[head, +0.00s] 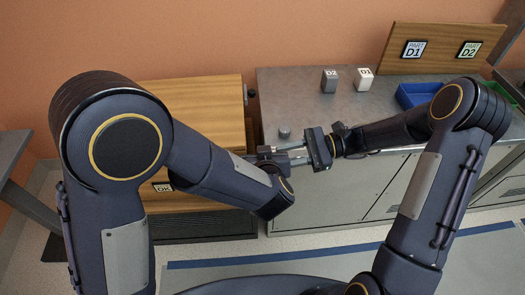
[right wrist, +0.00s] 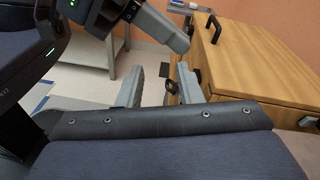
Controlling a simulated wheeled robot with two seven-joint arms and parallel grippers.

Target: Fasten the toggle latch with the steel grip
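My right gripper (head: 284,152) points left toward the front right corner of the wooden cabinet (head: 195,98). In the right wrist view its two fingers (right wrist: 162,88) stand apart. The steel grip is not clearly identifiable. My left arm crosses in front of the cabinet in the head view.
The steel bench (head: 300,105) holds a dark knob (head: 284,132), a grey D2 block (head: 329,80) and a white D1 block (head: 363,79). Behind stands a board (head: 440,38) with part labels. A blue tray (head: 418,94) is at right. The cabinet has a black handle (right wrist: 213,27).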

